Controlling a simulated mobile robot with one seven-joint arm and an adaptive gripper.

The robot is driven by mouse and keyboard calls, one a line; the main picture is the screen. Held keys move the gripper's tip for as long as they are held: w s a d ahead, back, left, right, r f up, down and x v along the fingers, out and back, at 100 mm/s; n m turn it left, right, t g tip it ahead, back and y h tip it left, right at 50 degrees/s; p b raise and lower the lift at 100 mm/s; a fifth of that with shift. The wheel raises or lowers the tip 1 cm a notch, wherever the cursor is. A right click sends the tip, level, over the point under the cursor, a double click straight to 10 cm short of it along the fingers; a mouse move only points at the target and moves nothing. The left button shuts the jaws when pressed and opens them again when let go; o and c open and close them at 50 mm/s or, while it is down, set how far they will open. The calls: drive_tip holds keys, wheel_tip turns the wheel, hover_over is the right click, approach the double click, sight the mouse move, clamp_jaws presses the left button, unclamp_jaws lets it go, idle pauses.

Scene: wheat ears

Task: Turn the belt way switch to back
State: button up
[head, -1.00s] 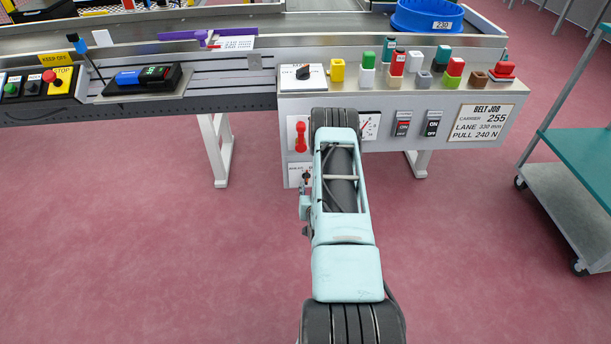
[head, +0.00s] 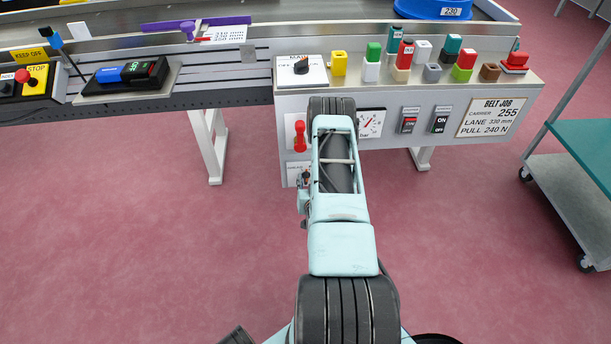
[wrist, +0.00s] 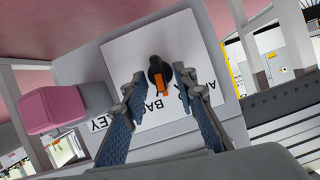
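The belt way switch (wrist: 155,70) is a black knob with an orange pointer, on a white plate (wrist: 125,52) in the wrist view. The plate carries the partly hidden words AHEAD and BACK, and KEY at the lower left. The orange pointer is turned down in the picture, towards the lettering around BACK. My gripper (wrist: 160,79) is open, with one blue-padded finger on each side of the knob and small gaps showing. In the head view, only part of a small lettered plate (head: 294,169) shows low on the panel; my arm hides the rest.
A red lever (head: 300,136) and a pressure gauge (head: 371,123) are beside my arm on the panel front. Two rocker switches (head: 408,120) (head: 439,120) lie further right. A pink block (wrist: 52,108) stands beside the plate. A trolley (head: 575,190) is at right.

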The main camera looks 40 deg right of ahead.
drive_tip(key=shift+w+d+f, duration=0.1)
drive_tip(key=shift+w, duration=0.05)
clamp_jaws()
idle(0.4)
drive_tip(key=shift+d+m+t+y, duration=0.2)
drive_tip(key=shift+m+t+y, duration=0.7)
drive_tip(key=shift+m, duration=0.8)
unclamp_jaws()
